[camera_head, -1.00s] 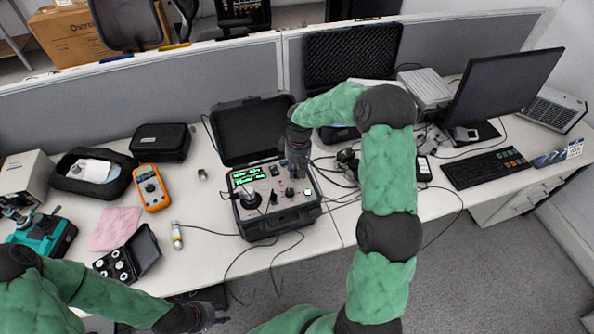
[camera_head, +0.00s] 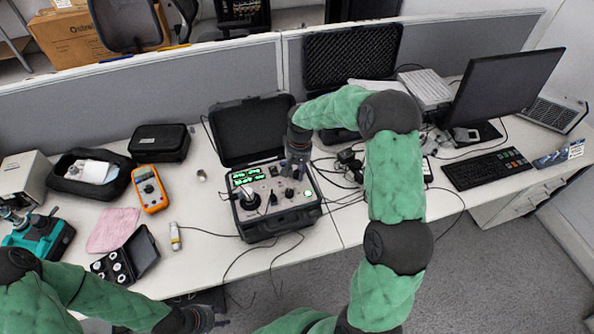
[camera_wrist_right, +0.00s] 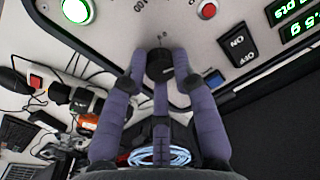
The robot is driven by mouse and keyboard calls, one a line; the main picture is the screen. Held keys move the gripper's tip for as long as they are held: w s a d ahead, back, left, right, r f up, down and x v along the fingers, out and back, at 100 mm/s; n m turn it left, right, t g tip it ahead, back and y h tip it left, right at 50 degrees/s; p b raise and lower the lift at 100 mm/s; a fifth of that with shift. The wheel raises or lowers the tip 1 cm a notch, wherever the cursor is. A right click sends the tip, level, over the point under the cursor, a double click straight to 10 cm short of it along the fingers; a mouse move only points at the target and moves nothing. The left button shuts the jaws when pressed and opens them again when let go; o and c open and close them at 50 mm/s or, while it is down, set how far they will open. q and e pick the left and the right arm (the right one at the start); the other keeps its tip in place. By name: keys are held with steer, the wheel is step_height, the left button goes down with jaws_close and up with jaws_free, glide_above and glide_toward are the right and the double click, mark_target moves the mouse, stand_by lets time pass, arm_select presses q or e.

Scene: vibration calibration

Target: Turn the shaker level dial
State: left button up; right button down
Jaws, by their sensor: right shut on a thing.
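The shaker unit (camera_head: 262,222) is an open black case with a grey panel, lit green displays (camera_head: 246,176) and knobs, in the middle of the desk. My right gripper (camera_head: 297,166) points down at the panel's right back part. In the right wrist view, my right gripper (camera_wrist_right: 160,68) is shut on a black dial (camera_wrist_right: 160,60), one finger on each side; marks show around it on the panel. My left gripper (camera_head: 210,318) is low at the left, off the desk's front edge and far from the unit; its fingers are too small to tell open from shut.
An ON/OFF rocker switch (camera_wrist_right: 237,44), a red button (camera_wrist_right: 207,9) and a lit green button (camera_wrist_right: 75,10) sit near the dial. An orange multimeter (camera_head: 150,188) and a black sensor case (camera_head: 137,256) lie left. Cables run right of the unit.

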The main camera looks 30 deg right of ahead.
steer(key=shift+w+r, duration=0.1)
steer(key=c, duration=1.3)
jaws_free()
steer(key=shift+o, duration=0.2)
step_height(320, 180, up, 12)
steer(key=shift+d, duration=0.3)
